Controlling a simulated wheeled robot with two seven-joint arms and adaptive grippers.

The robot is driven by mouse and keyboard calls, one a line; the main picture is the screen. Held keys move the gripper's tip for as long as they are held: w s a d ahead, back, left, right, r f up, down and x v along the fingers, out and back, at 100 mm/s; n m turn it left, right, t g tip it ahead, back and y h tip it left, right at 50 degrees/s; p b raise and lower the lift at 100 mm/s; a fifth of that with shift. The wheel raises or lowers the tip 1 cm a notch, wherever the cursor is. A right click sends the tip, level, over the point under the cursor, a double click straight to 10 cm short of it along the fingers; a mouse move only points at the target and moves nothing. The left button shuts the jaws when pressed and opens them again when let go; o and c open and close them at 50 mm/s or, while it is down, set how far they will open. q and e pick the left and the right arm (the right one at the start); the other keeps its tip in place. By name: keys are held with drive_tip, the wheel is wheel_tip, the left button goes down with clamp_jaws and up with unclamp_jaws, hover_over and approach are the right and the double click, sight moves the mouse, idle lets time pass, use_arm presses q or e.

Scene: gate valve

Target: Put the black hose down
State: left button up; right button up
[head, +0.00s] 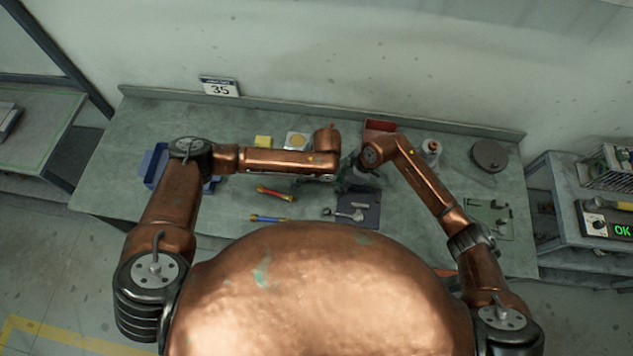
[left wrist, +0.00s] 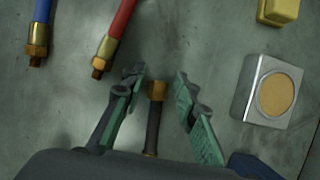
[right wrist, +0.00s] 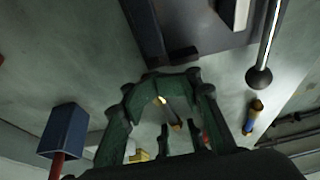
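The black hose (left wrist: 153,125) shows in the left wrist view with its brass end (left wrist: 156,90) pointing away from the palm. My left gripper (left wrist: 160,82) is open around it, with a gap on both sides. In the right wrist view a short dark piece with a brass end (right wrist: 162,101) shows beyond the fingers of my right gripper (right wrist: 169,80). Those fingers form an arch, and I cannot tell whether they are shut. In the head view the arms hide the hose.
A red hose (head: 275,193) and a blue hose (head: 270,219) lie on the bench (head: 110,185). A silver block with a tan disc (head: 297,141) and a yellow block (head: 263,142) stand behind. A dark mat (head: 370,217) carries a metal tool. A blue tray (head: 152,165) is at left.

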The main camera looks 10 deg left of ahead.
use_arm(q)
drive_tip(key=o, duration=0.3)
drive_tip(key=shift+w, duration=0.1)
use_arm(e)
drive_tip(key=o, duration=0.3)
drive_tip(key=shift+f, duration=0.1)
use_arm(q)
drive_tip(key=o, duration=0.5)
use_arm(e)
drive_tip(key=o, duration=0.5)
drive_tip(key=shift+o, duration=0.8)
drive_tip(key=shift+w, duration=0.1)
use_arm(q)
drive_tip(key=shift+r, duration=0.1)
use_arm(e)
drive_tip(key=shift+r, duration=0.25)
